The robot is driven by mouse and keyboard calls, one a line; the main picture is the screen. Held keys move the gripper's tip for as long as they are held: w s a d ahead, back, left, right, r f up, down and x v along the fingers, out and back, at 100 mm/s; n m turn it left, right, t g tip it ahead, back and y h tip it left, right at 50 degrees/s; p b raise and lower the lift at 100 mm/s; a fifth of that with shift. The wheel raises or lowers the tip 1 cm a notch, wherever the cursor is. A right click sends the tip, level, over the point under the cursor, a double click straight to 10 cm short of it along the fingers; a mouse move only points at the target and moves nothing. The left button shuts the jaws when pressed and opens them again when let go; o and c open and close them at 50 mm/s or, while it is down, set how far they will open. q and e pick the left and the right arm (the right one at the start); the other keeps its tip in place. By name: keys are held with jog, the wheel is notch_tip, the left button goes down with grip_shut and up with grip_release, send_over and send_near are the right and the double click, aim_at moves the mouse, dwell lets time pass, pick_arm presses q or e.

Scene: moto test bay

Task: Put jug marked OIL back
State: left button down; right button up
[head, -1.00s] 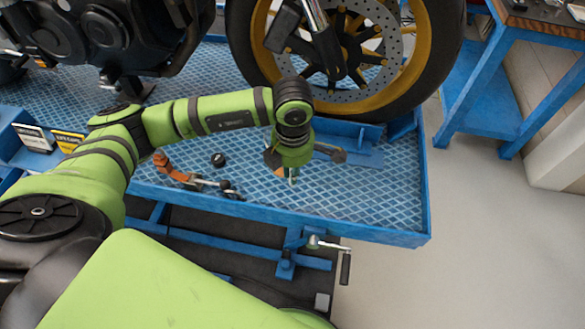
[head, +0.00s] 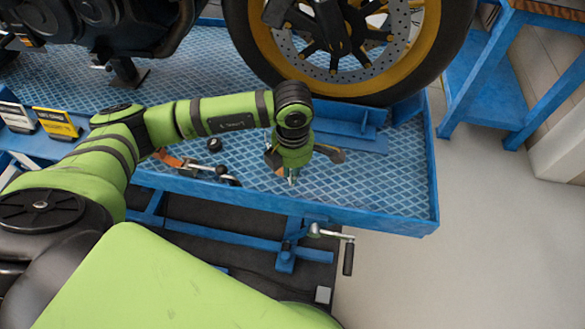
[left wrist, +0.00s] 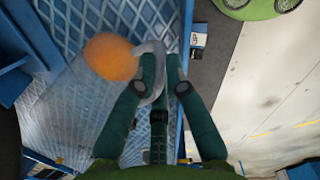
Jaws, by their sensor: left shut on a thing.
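My left gripper (head: 292,180) points down over the blue ribbed platform (head: 395,190), in front of the front wheel. In the left wrist view its dark green fingers (left wrist: 160,72) are closed on a grey loop (left wrist: 150,55), which looks like the handle of the jug. A blurred round orange part (left wrist: 110,57) sits beside the loop, to its left. The jug's body is hard to make out, and no OIL mark shows. In the head view the gripper largely hides what it holds. I cannot tell whether it touches the platform. My right gripper is out of view.
A motorcycle's front wheel (head: 350,45) stands close behind. An orange-handled tool (head: 170,160) and a small black cap (head: 214,145) lie left of the gripper. Small boxes (head: 57,123) stand at far left. The platform's front right is clear. A blue workbench (head: 490,75) stands at right.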

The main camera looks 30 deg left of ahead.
pick_arm(q)
jog(key=shift+f+b, duration=0.4)
dwell(0.6)
jog(key=c, duration=1.2)
grip_release()
jog(key=shift+r, duration=0.1)
notch_tip(320, 180, up, 12)
jog(key=shift+s, duration=0.2)
